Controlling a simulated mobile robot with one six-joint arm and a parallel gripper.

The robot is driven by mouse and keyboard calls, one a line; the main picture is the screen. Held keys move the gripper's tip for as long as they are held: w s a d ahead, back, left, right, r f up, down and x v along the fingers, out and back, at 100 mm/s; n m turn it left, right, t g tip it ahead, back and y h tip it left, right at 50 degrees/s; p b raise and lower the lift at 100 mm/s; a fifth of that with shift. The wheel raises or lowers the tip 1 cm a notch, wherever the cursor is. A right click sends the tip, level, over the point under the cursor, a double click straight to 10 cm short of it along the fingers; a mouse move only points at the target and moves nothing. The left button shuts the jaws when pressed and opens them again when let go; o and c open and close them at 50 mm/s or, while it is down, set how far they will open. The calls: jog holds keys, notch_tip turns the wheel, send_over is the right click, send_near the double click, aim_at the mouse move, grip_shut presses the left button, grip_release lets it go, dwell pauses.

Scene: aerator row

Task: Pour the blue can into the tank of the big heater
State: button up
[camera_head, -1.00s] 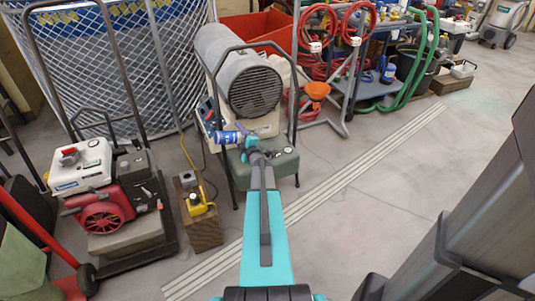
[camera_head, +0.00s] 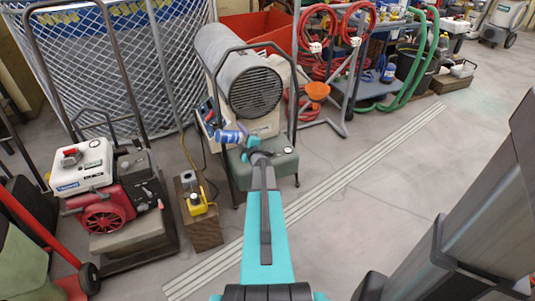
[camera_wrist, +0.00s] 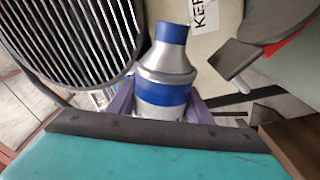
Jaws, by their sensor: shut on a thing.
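The blue can (camera_head: 229,136), silver with blue bands, is in my gripper (camera_head: 244,141), which is shut on it. In the head view the can lies tilted close to sideways, pointing left. The wrist view shows the can (camera_wrist: 165,80) between the fingers of my gripper (camera_wrist: 160,108), its blue narrow end away from the wrist. The big heater (camera_head: 226,68) is a grey drum with a round dark grille. Its grey-green tank (camera_head: 278,165) sits below, with a small round gauge on top. The can is above the tank's left part. The filler opening is hidden, and no liquid is visible.
A dark tubular frame (camera_head: 293,90) surrounds the heater. A yellow can (camera_head: 197,203) stands on a wooden block at left, beside a red and white engine unit (camera_head: 100,195). An orange funnel (camera_head: 317,91) hangs on the hose rack at right.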

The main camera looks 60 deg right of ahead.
jog(key=shift+s+d, duration=0.1)
jog(key=shift+d, duration=0.15)
dwell(1.9)
jog(key=n+b, duration=0.1)
jog(key=a+n+b, duration=0.1)
jog(key=n+b, duration=0.1)
jog(key=shift+w+r, duration=0.15)
jog(key=shift+w, duration=0.15)
